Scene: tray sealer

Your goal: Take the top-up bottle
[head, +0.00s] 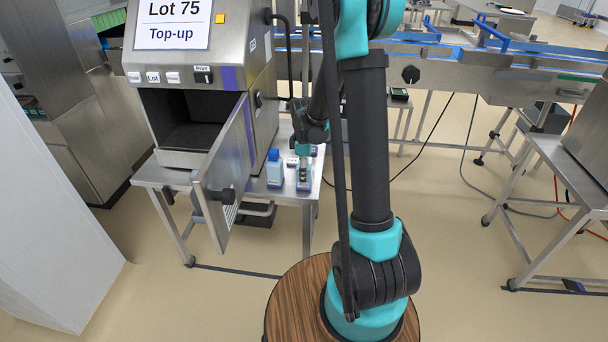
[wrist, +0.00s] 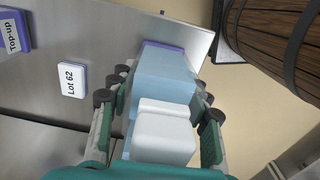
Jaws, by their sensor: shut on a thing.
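My gripper (wrist: 160,130) is shut on a light blue bottle (wrist: 165,80) with a white cap and a purple band at its far end. The fingers lie on both sides of it. In the head view my gripper (head: 304,160) reaches down at the right end of the machine's table, and the held bottle (head: 304,182) shows below it. I cannot read its label, nor tell whether it is clear of the table. A second light blue bottle (head: 274,171) with a blue cap stands upright just to the left.
The sealer (head: 240,45) displays "Lot 75 Top-up"; its door (head: 222,178) hangs open left of the bottles. In the wrist view, a "Lot 62" block (wrist: 72,80) and a purple "Top-up" block (wrist: 14,33) lie on the steel tabletop (wrist: 110,30). Floor in front is clear.

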